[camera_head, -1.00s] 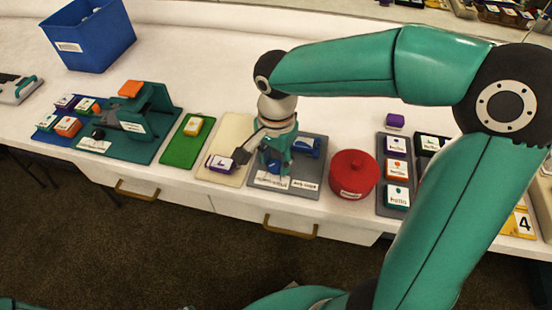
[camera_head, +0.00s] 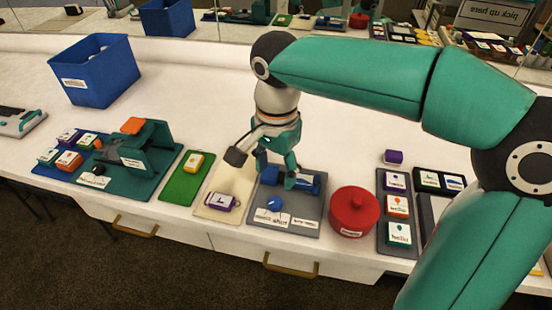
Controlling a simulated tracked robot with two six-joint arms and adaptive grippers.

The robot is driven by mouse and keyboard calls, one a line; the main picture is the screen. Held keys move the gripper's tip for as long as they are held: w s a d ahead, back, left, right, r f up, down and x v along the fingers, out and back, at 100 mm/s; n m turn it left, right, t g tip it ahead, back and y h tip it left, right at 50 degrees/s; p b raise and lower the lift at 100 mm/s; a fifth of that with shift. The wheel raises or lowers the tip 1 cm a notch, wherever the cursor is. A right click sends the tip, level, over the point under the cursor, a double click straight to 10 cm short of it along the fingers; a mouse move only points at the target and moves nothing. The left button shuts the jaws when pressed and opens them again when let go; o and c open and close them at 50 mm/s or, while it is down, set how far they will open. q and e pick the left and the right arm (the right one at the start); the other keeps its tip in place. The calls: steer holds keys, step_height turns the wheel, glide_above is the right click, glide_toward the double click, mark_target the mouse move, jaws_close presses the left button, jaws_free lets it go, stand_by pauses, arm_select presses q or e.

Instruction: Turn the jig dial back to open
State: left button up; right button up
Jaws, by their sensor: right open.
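A small round blue dial (camera_head: 274,203) sits on the grey board (camera_head: 312,207), with white label cards in front of it whose words are too small to read surely. A blue block (camera_head: 306,182) is behind it on the same board. My right gripper (camera_head: 262,169) hangs above and behind the dial, its fingers spread wide and empty. One dark fingertip is over the cream board to the left, the other near the blue block. It looks apart from the dial. My left gripper is out of view.
A cream board (camera_head: 224,186) with a purple-edged block (camera_head: 222,201) lies left of the grey board. A red lidded pot (camera_head: 353,212) stands close on its right. A green board (camera_head: 184,187) and teal fixture (camera_head: 150,150) are farther left.

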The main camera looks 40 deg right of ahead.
steer(key=shift+r, duration=1.25)
